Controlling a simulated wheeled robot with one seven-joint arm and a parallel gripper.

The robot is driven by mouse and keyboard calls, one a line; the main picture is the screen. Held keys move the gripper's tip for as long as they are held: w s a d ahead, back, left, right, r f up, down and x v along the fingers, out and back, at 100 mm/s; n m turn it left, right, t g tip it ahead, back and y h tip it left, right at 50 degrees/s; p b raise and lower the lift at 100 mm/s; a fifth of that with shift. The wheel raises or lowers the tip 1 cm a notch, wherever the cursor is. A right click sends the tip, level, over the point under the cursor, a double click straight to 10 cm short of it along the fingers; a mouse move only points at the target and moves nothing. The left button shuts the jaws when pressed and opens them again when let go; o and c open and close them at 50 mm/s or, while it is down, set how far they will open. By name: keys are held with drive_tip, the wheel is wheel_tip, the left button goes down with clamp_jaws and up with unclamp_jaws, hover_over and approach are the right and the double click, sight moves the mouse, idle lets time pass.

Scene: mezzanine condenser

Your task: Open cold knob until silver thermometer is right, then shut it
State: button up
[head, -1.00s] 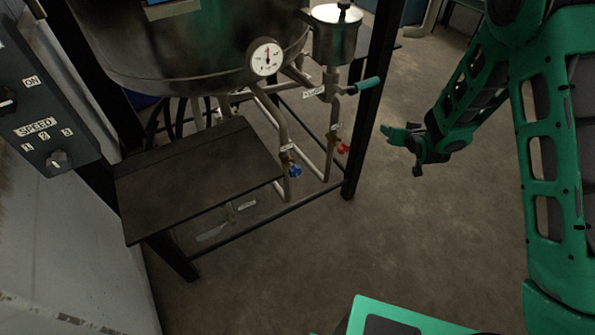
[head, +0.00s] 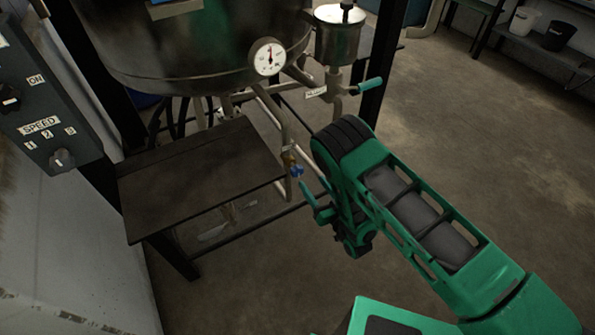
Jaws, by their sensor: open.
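The cold knob is a small blue handle (head: 297,171) on a vertical pipe below the vessel. The silver thermometer is a round white dial in a silver rim (head: 268,57) on the vessel's lower front; its needle points roughly up, and its marks are too small to read. My gripper (head: 312,200) is open and empty, just below and right of the blue knob, with a small visible gap. The red knob seen earlier is hidden behind my arm.
A teal-handled lever (head: 369,84) sits on the right pipe below a metal pot (head: 338,38). A dark shelf (head: 200,175) lies left of the pipes. A switch panel (head: 45,120) is at the far left. Open floor (head: 480,140) lies to the right.

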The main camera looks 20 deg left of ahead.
sight(299, 173)
drive_tip(key=shift+y, duration=0.4)
drive_tip(key=x, duration=0.6)
drive_tip(key=s+a+f+x, duration=0.1)
drive_tip(key=x, duration=0.2)
drive_tip(key=shift+w+a, duration=0.2)
drive_tip(key=shift+a, duration=0.15)
drive_tip(key=c, duration=1)
